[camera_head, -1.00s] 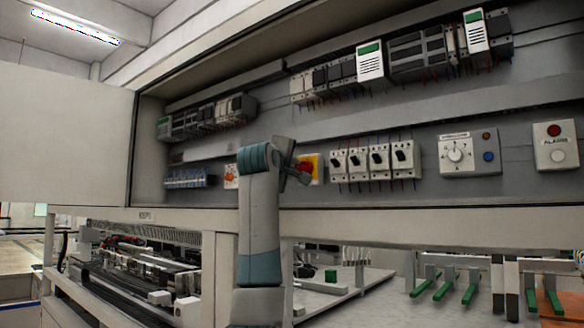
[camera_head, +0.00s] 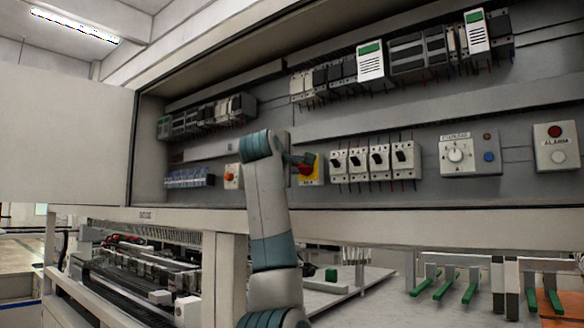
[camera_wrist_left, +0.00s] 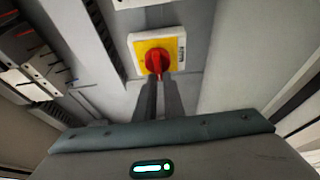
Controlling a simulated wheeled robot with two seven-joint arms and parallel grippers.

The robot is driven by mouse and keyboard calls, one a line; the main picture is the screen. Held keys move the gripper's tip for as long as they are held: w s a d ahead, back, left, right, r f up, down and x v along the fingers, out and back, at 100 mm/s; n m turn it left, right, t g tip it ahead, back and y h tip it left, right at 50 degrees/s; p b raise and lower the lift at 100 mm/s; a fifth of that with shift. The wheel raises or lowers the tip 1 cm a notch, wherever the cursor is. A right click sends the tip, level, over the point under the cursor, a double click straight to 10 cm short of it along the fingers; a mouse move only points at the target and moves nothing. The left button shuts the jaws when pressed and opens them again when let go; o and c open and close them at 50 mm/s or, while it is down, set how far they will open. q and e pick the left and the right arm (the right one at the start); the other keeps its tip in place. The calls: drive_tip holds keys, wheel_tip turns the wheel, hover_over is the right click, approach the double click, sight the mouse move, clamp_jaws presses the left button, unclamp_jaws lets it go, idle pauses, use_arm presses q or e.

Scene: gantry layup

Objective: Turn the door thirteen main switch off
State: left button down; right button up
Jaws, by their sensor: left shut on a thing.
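The main switch is a red rotary knob on a square yellow plate (camera_head: 315,172) on the cabinet's back panel. My left gripper (camera_head: 297,162) reaches it from the left in the head view. In the left wrist view the red knob (camera_wrist_left: 156,60) sits on its yellow plate (camera_wrist_left: 176,46), and the two dark fingertips (camera_wrist_left: 160,82) are close together on the knob's handle. The left gripper is shut on the knob. The fingers hide part of the handle, and I cannot read its exact setting. My right gripper is not in view.
An orange-red button (camera_head: 230,177) is left of the switch. Several white breakers (camera_head: 378,160) stand close on its right, then a selector box (camera_head: 469,154) and an alarm box (camera_head: 556,146). The cabinet's lower edge (camera_head: 420,228) runs below; its door (camera_head: 65,135) hangs open at left.

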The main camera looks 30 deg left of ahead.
use_arm(q)
drive_tip(key=c, duration=1.9)
unclamp_jaws()
drive_tip(key=shift+o, duration=0.2)
drive_tip(key=shift+d+f, duration=0.1)
drive_tip(key=shift+f, duration=0.05)
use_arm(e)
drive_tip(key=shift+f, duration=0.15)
